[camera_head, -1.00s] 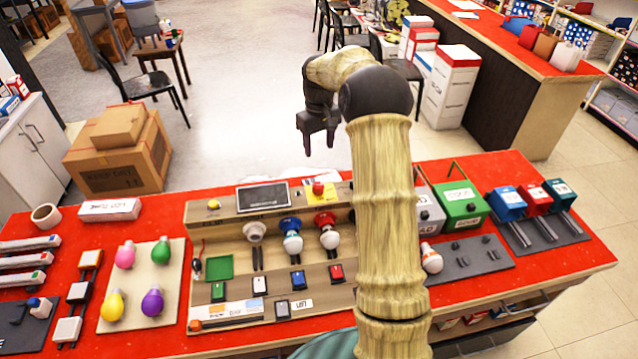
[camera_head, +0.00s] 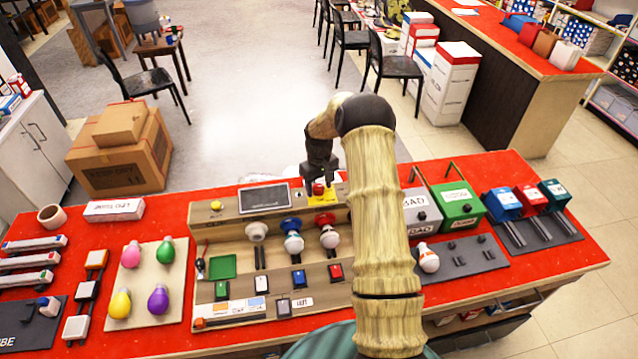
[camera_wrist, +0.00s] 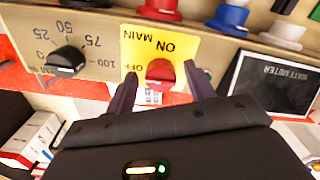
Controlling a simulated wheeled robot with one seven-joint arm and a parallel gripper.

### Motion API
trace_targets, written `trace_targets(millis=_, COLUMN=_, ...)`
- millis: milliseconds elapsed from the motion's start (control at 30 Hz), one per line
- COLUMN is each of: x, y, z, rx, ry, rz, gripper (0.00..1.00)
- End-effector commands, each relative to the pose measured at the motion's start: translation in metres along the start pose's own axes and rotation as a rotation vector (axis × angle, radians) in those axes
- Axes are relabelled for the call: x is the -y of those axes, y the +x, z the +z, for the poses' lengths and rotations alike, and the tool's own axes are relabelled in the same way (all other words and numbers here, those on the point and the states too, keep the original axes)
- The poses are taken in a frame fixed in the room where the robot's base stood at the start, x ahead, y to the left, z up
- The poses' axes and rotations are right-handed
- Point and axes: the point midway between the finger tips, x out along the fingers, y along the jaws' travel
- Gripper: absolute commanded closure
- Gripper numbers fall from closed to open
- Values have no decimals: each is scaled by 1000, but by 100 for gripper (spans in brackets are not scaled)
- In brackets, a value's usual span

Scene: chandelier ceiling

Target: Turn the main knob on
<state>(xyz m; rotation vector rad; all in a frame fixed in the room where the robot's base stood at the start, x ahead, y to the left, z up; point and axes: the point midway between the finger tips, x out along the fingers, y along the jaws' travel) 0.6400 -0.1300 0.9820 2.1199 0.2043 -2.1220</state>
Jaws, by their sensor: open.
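The main knob (camera_wrist: 160,72) is red and sits on a yellow plate (camera_wrist: 150,42) marked MAIN, ON and OFF, upside down in the wrist view. In the head view the red knob (camera_head: 318,188) is at the top of the wooden test panel (camera_head: 205,236). My gripper (camera_wrist: 162,78) is open, with one finger on each side of the knob; I cannot tell whether they touch it. In the head view my gripper (camera_head: 319,176) is right above the yellow plate. Which label the knob points at is unclear.
A black dial (camera_wrist: 66,60) with a number scale is beside the plate. A watt meter screen (camera_wrist: 275,88) is on the other side. Bulbs in coloured sockets (camera_head: 293,240) and switches are in front. A grey box (camera_head: 421,208) and a green box (camera_head: 459,203) stand right.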

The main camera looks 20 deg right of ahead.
Motion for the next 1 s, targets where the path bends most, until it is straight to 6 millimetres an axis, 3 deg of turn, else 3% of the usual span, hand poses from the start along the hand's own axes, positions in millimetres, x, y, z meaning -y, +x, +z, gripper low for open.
trace_targets(millis=233, x=0, y=1, z=0, rx=-1, ry=0, rz=1, gripper=46)
trace_targets(millis=467, x=0, y=1, z=0, rx=-1, ry=0, rz=0, gripper=89)
trace_targets(millis=1000, x=1, y=1, z=-1, rx=-1, ry=95, rz=2, gripper=90)
